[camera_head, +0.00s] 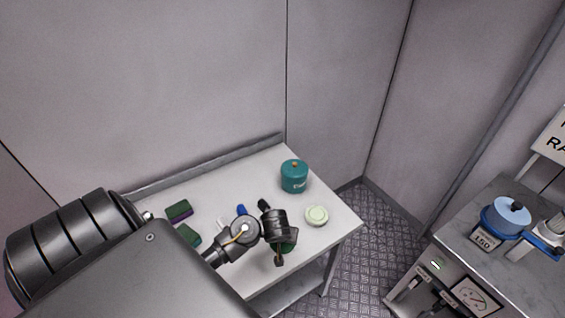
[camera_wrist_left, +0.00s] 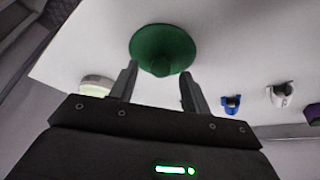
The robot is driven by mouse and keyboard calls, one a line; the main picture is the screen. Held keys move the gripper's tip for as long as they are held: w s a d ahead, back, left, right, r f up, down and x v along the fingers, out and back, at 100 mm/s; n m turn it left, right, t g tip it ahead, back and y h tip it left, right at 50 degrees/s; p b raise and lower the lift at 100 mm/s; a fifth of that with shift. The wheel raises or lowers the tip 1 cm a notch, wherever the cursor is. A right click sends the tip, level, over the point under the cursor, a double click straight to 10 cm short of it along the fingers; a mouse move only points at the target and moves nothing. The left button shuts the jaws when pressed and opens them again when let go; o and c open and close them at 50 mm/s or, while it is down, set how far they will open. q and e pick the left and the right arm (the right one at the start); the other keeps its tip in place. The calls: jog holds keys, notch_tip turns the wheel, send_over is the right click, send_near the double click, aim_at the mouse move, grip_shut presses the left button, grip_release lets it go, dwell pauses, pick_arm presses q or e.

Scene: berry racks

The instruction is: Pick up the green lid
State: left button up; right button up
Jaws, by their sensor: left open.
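The green lid (camera_wrist_left: 160,42) is a round dark-green disc with a knob, lying on the white table. In the left wrist view it is just beyond the fingertips of my left gripper (camera_wrist_left: 158,78), which is open and empty. The knob lies roughly in line with the gap between the fingers. My right gripper is not in view.
On the white table (camera_head: 220,190) stand a teal canister (camera_head: 294,176) and a pale round container (camera_head: 316,215). Green-and-purple blocks (camera_head: 178,210) and a blue clip (camera_wrist_left: 232,103) and a white clip (camera_wrist_left: 281,95) lie leftward in the head view. A bench (camera_head: 468,228) with a blue-lidded pot stands right.

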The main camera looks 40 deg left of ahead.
pick_arm(q)
jog(key=shift+w+a+f, duration=0.15)
jog(key=shift+w+f, duration=0.1)
jog(key=shift+f, duration=0.3)
jog(key=shift+s+r, duration=0.1)
jog(key=shift+c, duration=1)
grip_shut()
jog(key=shift+r, duration=0.1)
